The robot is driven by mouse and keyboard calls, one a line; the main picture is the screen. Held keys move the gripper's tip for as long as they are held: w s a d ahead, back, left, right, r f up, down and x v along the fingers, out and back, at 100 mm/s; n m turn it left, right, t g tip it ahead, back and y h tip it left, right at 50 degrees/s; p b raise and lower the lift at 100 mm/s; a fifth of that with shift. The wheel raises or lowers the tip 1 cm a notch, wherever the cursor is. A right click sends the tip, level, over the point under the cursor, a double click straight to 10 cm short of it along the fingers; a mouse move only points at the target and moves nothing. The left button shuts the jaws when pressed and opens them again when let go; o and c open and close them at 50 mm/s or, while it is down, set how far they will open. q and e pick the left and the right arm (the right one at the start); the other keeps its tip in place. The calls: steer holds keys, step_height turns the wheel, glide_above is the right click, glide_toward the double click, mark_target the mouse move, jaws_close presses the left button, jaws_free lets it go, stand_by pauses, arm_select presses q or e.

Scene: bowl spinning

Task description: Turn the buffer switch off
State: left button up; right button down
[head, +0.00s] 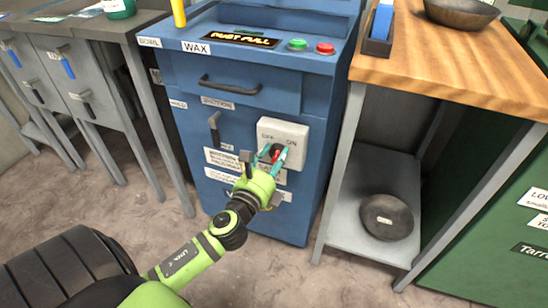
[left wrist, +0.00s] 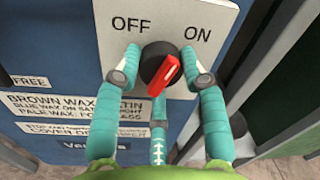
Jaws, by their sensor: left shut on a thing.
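The buffer switch (left wrist: 160,70) is a round black knob with a red bar handle on a pale plate (left wrist: 216,18) marked OFF at left and ON at right. The bar is tilted, with its upper end leaning toward ON. My left gripper (left wrist: 158,72) has its teal fingers on either side of the knob and is shut on it. In the head view the left gripper (head: 271,155) is at the plate (head: 296,132) on the front of the blue machine (head: 270,210), partly hiding the knob. My right gripper is not in view.
A wooden-topped table (head: 440,60) stands close on the right, with a dark bowl (head: 386,217) on its lower shelf. A grey bench (head: 100,25) stands at left. A black drawer handle (head: 231,88) and a lever (head: 214,128) stick out from the machine's front.

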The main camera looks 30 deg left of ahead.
arm_select(q)
steer(key=n, duration=0.5)
steer(key=shift+r, duration=0.1)
steer(key=shift+n+y, duration=0.4)
steer(key=shift+n, duration=1)
steer(key=n+p, duration=0.1)
steer(key=n, duration=0.4)
steer(key=shift+y, duration=0.3)
steer(key=shift+n, duration=0.5)
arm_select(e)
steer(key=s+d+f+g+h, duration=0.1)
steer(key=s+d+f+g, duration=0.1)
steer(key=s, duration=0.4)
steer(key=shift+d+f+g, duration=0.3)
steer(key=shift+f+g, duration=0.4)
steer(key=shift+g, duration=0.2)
arm_select(q)
steer(key=o, duration=1.1)
steer(key=shift+o, duration=0.2)
